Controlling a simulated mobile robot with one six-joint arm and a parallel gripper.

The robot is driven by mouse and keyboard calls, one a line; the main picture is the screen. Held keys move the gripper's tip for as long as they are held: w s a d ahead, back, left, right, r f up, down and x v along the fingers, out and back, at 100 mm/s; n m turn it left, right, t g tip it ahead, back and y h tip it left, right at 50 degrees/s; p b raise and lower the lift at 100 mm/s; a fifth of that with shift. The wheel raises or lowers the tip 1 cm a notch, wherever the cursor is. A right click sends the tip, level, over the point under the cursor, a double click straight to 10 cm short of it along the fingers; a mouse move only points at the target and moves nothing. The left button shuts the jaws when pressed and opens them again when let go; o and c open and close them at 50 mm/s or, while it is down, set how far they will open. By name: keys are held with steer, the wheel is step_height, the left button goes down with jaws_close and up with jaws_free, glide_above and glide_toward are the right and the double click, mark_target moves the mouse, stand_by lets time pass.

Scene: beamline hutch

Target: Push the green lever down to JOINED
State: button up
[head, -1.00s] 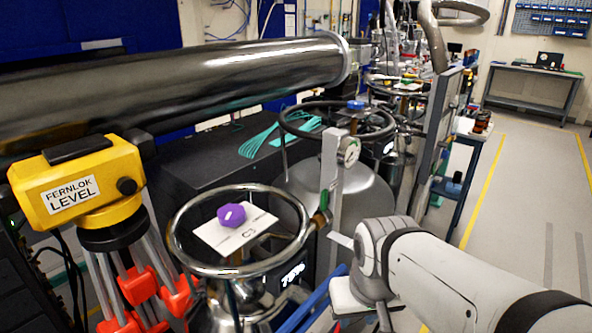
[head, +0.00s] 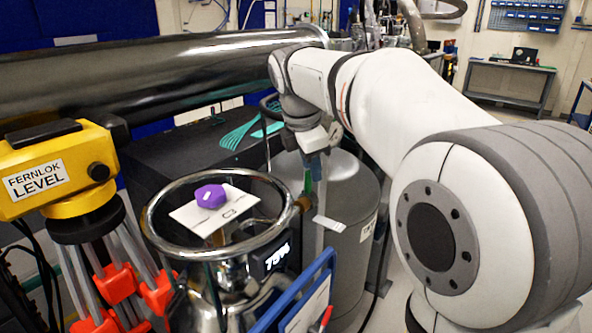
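The green lever (head: 308,182) shows as a small upright green strip beside the metal post, above a brass fitting (head: 303,203). My gripper (head: 312,152) points down at the top of the post, just above the lever. It is small and partly merged with the post in this view, so its fingers and any contact with the lever cannot be made out. I cannot read any JOINED marking. A blank-looking pale plate (head: 328,223) sticks out low on the post.
A steel dewar (head: 215,262) with a ring handle, a card and a purple knob (head: 210,196) stands in front left. A yellow level (head: 55,172) on a tripod is at far left. A large steel pipe (head: 150,75) crosses behind. A grey tank (head: 350,185) stands behind the post.

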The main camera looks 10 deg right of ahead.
mark_target(308, 171)
steer(key=w+a+r+n+b, duration=0.1)
steer(key=w+r+n+b, duration=0.1)
steer(key=w+n, duration=0.5)
steer(key=shift+h, duration=0.4)
steer(key=b+x, duration=0.1)
steer(key=x, duration=0.6)
steer(key=shift+s+f, duration=0.1)
steer(key=shift+f, duration=0.15)
jaws_close()
